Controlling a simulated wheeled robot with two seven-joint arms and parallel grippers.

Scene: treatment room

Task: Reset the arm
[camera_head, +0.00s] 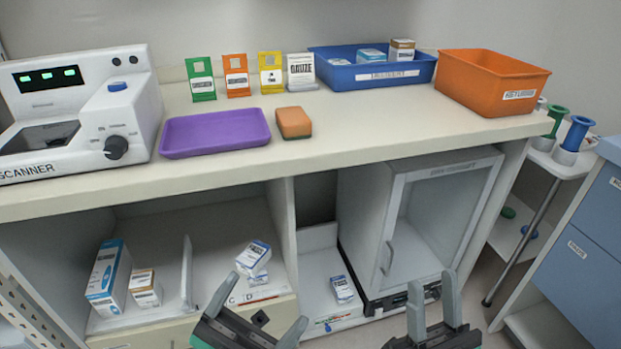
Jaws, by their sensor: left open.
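My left gripper (264,299) is at the bottom middle of the head view, in front of the lower shelf. Its two grey fingers stand wide apart with nothing between them. My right gripper (432,282) is at the bottom, further right, in front of the lower edge of the glass-door cabinet. Its fingers point up and are apart, with nothing between them. Both grippers are below the counter top. Most of both arms is out of view.
The counter (360,137) holds a scanner (75,110), a purple tray (215,150), a sponge (293,122), a blue bin (340,75) and an orange bin (480,90). Below are boxes (108,275) and a cabinet (385,205). Blue drawers (585,250) stand right.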

